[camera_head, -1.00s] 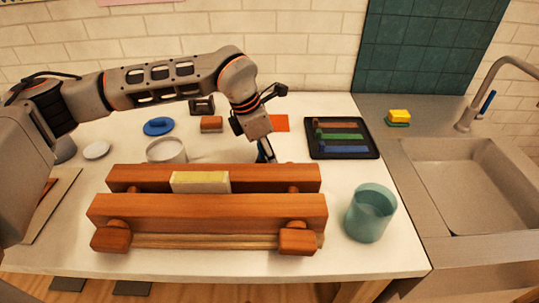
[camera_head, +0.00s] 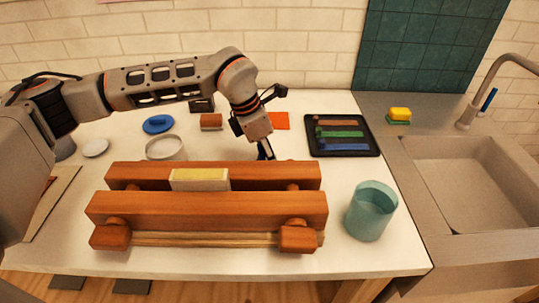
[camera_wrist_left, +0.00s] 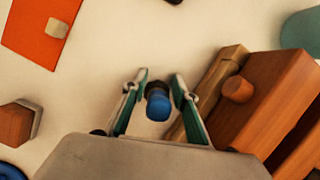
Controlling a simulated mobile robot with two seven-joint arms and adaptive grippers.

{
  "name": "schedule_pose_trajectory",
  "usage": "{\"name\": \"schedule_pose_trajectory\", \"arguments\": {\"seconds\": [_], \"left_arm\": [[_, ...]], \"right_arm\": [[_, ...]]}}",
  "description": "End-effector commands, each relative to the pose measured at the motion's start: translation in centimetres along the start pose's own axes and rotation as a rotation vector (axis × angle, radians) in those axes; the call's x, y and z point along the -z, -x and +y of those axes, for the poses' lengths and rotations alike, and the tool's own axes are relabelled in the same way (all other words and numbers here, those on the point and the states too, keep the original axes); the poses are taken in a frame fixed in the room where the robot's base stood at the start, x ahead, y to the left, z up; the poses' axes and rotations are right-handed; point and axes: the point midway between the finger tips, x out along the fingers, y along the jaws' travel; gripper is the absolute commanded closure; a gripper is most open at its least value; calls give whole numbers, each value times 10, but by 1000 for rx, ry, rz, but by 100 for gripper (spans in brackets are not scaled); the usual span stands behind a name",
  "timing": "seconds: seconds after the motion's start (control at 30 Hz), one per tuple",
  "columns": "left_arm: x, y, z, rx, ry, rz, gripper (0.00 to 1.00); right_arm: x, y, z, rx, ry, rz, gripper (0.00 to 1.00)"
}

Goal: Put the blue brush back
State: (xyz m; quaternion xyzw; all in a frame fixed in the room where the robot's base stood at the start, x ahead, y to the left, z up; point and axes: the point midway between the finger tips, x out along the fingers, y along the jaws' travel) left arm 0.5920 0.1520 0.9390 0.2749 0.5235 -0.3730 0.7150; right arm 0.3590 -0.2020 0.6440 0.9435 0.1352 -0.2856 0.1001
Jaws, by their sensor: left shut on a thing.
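My left gripper (camera_head: 265,151) is low over the table behind the wooden vise (camera_head: 208,208). In the left wrist view its two fingers (camera_wrist_left: 158,98) are closed on the blue brush, of which a rounded blue end (camera_wrist_left: 158,107) with a dark part beyond it shows. The rest of the brush is hidden by the angle. A black tray (camera_head: 312,146) at the back right of the table bears brown, green and blue strips; the blue strip (camera_head: 343,147) is nearest the front. My right gripper is not in view.
A pale block (camera_head: 200,182) sits in the vise. A teal cup (camera_head: 371,211) stands to its right. Behind are an orange square (camera_head: 279,121), a brown-and-grey block (camera_head: 211,122), a blue lid-like disc (camera_head: 158,124) and a white ring (camera_head: 164,147). A sink is at right.

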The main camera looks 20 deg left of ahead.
Motion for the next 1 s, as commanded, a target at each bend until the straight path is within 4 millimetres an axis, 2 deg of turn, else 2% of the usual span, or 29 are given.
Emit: {"name": "schedule_pose_trajectory", "arguments": {"seconds": [0.43,0.47,0.5,0.77,0.8,0.87,1.0], "left_arm": [[1,-2,0,0,0,0,93],[1,-2,0,0,0,0,64],[1,-2,0,0,0,0,54],[1,-2,0,0,0,0,52],[1,-2,0,0,0,0,45],[1,-2,0,0,0,0,36],[1,-2,0,0,0,0,36]], "right_arm": [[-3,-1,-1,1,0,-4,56],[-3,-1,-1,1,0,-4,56],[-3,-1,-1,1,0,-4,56],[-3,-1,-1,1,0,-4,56],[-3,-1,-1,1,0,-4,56],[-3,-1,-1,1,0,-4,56],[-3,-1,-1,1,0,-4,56]]}}
